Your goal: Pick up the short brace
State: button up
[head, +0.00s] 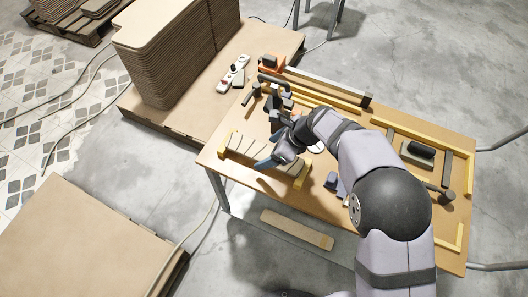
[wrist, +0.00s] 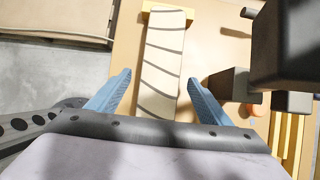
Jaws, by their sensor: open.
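No piece stands out for certain as the short brace. A pale, curved board with dark diagonal stripes (head: 244,147) lies on the table between yellow end blocks; it also shows in the wrist view (wrist: 163,62). My gripper (wrist: 158,78) is open, with its blue fingers on either side of this board. The far end of the board meets a yellow block (wrist: 178,14). In the head view my gripper (head: 267,163) is low over the board, toward its right part. My wrist hides some of the board there. I cannot tell whether the fingers touch it.
The wooden table (head: 212,160) holds dark clamps (head: 275,103), a long metal bar (head: 325,84) and yellow rails (head: 415,134). Dark blocks (wrist: 230,84) stand close right of my fingers. A tall stack of boards (head: 165,65) stands left.

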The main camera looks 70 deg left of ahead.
aim_at(269, 154)
jog(key=shift+a+f, duration=0.1)
jog(key=c, duration=1.2)
jog(key=shift+r, duration=0.8)
notch_tip(269, 154, up, 2)
jog(key=shift+r, duration=0.15)
jog(key=w+d+b, duration=0.3)
jog(key=w+d, duration=0.9)
jog(key=shift+w+d+f, duration=0.2)
jog(key=shift+w+d, duration=0.15)
jog(key=shift+d, duration=0.05)
